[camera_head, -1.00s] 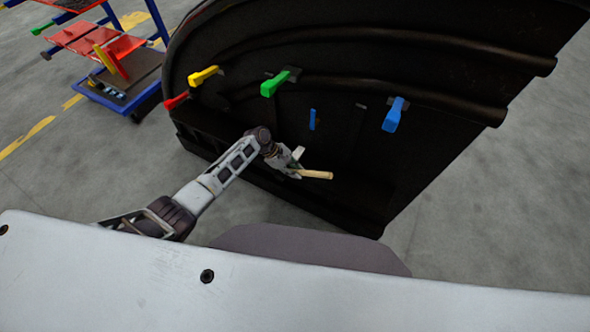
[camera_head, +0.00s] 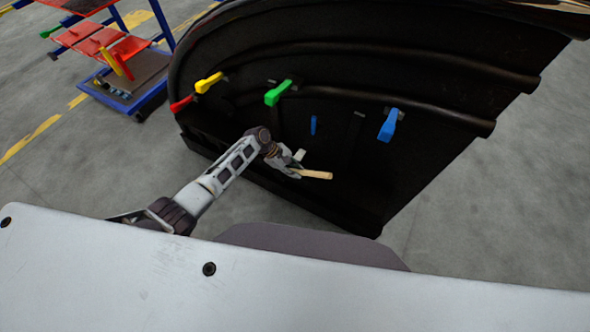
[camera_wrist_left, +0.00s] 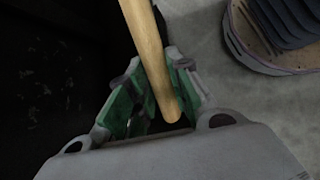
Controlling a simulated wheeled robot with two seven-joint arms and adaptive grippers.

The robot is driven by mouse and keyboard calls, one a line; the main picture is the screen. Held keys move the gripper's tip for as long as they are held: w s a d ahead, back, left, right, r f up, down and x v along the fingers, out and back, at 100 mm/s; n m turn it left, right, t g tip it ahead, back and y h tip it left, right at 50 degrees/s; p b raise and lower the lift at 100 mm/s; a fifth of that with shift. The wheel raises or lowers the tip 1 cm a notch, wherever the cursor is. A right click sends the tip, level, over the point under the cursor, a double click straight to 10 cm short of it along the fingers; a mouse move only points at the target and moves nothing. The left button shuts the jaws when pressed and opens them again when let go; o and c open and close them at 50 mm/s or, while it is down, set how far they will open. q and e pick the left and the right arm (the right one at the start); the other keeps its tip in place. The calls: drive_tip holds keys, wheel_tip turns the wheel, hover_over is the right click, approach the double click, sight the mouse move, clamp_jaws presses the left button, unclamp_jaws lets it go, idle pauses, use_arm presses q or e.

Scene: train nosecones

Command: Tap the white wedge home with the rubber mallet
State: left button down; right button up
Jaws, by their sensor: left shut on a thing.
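My left gripper (camera_head: 286,165) is in front of the lower part of the dark nosecone shell (camera_head: 440,80). It is shut on the pale wooden handle of the mallet (camera_head: 318,175), whose end sticks out to the right. In the left wrist view the handle (camera_wrist_left: 150,60) runs between the green-padded fingers (camera_wrist_left: 150,105) and out of the top edge. The mallet's head cannot be made out in either view. A small whitish piece (camera_head: 300,155) shows just above the gripper; I cannot tell whether it is the white wedge or part of the gripper. My right gripper is not in view.
The shell carries a red wedge (camera_head: 181,104), a yellow wedge (camera_head: 208,83), a green wedge (camera_head: 278,93), a small blue piece (camera_head: 313,125) and a larger blue wedge (camera_head: 388,126). A blue-framed cart with red trays (camera_head: 100,42) stands at upper left. Grey floor is clear at right.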

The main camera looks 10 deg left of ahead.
use_arm(q)
drive_tip(key=shift+s+a+r, duration=0.1)
drive_tip(key=shift+s+r, duration=0.05)
drive_tip(key=shift+r, duration=0.6)
